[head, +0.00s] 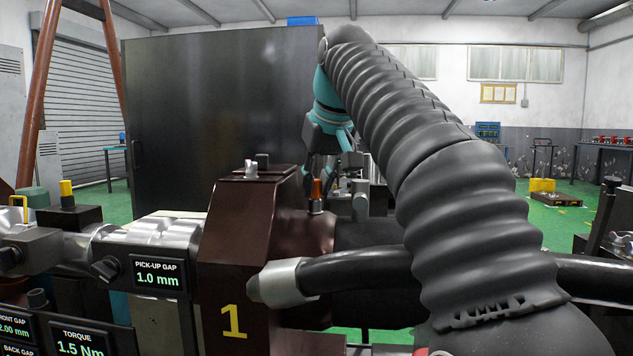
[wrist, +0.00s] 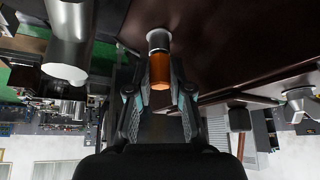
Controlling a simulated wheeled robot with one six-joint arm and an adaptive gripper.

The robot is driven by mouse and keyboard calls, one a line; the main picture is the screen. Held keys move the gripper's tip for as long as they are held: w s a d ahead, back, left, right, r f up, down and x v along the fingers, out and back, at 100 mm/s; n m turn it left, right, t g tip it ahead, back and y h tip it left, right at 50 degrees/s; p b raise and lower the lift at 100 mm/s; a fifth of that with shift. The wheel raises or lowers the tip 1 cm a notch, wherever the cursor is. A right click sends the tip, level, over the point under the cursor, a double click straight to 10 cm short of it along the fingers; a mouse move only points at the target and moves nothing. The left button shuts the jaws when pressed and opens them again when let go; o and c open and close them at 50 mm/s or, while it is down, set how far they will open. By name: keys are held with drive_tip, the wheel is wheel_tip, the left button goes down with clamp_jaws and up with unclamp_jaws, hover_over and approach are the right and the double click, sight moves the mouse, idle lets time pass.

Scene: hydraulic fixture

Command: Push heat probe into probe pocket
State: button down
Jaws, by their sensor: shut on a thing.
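The heat probe (head: 316,189) has an orange grip and a grey metal lower part. It stands upright at the top of the dark brown housing (head: 236,245), just right of its raised block. In the wrist view the orange grip (wrist: 160,71) lies between the fingers of my gripper (wrist: 159,92), which is shut on it. The probe's grey end meets a pale round collar (wrist: 158,33) on the brown surface, which looks like the probe pocket. How deep the end sits is hidden. In the head view my gripper (head: 322,172) comes down from above onto the probe.
A bright metal cylinder (wrist: 68,40) stands beside the probe in the wrist view. A thick black hose with a metal end (head: 275,284) crosses in front of the housing. A display (head: 158,273) reads pick-up gap 1.0 mm. A large dark panel (head: 220,110) stands behind.

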drive_tip(key=shift+f, duration=0.1)
idle(0.3)
drive_tip(key=c, duration=1)
unclamp_jaws()
